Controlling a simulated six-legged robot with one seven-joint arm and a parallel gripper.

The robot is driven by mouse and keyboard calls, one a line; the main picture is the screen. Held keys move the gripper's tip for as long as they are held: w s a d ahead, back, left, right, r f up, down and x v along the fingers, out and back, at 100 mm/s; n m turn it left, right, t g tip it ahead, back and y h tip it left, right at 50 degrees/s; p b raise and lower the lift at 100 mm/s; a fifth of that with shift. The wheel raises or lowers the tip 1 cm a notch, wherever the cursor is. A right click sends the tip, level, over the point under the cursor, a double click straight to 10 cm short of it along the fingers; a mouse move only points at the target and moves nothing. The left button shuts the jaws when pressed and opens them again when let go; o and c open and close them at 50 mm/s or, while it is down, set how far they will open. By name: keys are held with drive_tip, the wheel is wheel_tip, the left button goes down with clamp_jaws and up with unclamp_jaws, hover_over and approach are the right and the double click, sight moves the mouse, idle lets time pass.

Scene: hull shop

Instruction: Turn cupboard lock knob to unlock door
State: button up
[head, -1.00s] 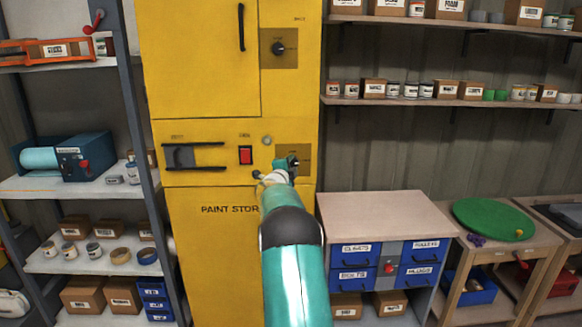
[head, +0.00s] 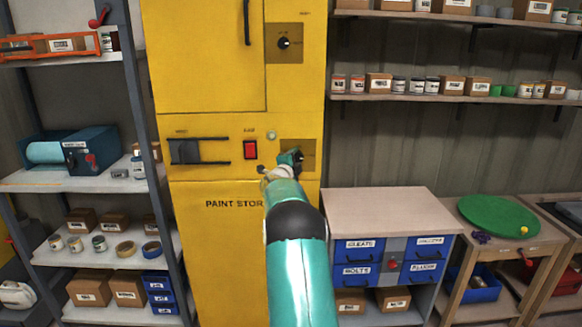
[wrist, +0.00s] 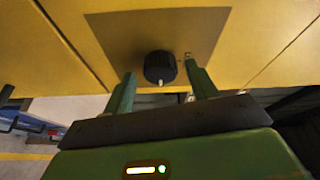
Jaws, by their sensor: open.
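The yellow paint cupboard (head: 215,245) stands in the middle of the head view. A dark knob sits on an upper brown plate (head: 283,43), beside the upper door. A second black round knob (wrist: 160,67) is on the lower plate (head: 308,150), mostly hidden behind my gripper in the head view. My gripper (head: 290,160) is at this lower plate. In the wrist view my gripper (wrist: 160,76) is open, with one green finger on each side of the knob. Gaps show at both sides. A pale mark on the knob points down in the picture.
A red switch (head: 250,150) and a dark latch with bars (head: 185,152) are left of the lower plate. A workbench with blue drawers (head: 357,250) stands close on the right. Loaded shelving (head: 95,180) stands on the left.

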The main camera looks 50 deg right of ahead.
drive_tip(key=v, duration=1.3)
drive_tip(key=shift+a, duration=0.25)
